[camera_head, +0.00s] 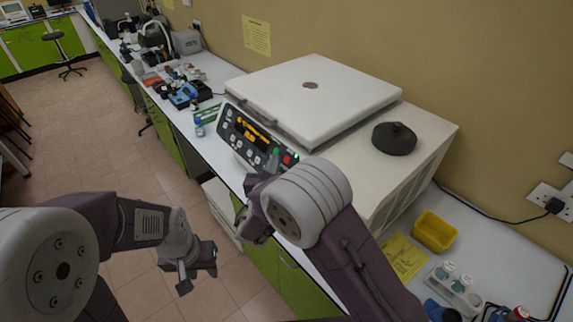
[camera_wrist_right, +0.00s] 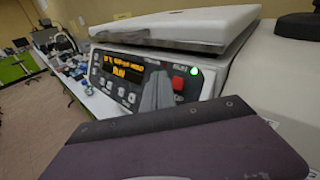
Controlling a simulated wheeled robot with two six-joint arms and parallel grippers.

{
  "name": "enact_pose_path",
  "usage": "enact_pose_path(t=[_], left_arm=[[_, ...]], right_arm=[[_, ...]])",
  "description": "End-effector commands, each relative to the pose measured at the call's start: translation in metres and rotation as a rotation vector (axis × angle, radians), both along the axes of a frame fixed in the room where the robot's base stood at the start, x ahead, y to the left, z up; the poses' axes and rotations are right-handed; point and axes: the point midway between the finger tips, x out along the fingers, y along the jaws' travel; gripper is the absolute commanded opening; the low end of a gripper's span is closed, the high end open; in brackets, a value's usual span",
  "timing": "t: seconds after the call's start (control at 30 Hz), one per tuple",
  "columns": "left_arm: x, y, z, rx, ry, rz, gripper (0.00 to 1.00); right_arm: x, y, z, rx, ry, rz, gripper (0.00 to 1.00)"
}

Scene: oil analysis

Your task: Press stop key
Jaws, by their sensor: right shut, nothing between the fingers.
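The white bench machine (camera_head: 345,165) has a dark slanted control panel (camera_head: 240,130) with an orange lit display (camera_wrist_right: 122,69) and several round pale keys. A red key (camera_wrist_right: 178,83) sits at the panel's right, also seen in the head view (camera_head: 287,159), with a green lit spot beside it. Key labels are too small to read. My right gripper (camera_wrist_right: 158,92) is shut and empty, its grey fingers in front of the panel just left of the red key. I cannot tell whether they touch it. My left gripper (camera_head: 195,268) hangs over the floor, away from the machine.
The machine's flat lid (camera_head: 315,90) is down. A black round knob-topped piece (camera_head: 394,139) lies on its right top. A yellow bin (camera_head: 434,232) and a vial rack (camera_head: 455,287) stand on the bench at right. Small items crowd the bench beyond. The floor at left is open.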

Motion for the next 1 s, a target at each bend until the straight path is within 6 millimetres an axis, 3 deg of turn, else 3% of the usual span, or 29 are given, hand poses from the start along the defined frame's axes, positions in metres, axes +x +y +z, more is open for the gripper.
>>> enact_pose_path(t=[0.2,1.0], left_arm=[[0.0,0.0001,-0.0121,0.0,0.0,0.0,0.36],[0.0,0.0,-0.0116,0.0,0.0,0.0,0.36]], right_arm=[[0.007,-0.0101,-0.0092,0.0,-0.001,0.0,0.0],[0.0077,-0.0109,-0.0086,0.0,0.0,0.0,0.0]])
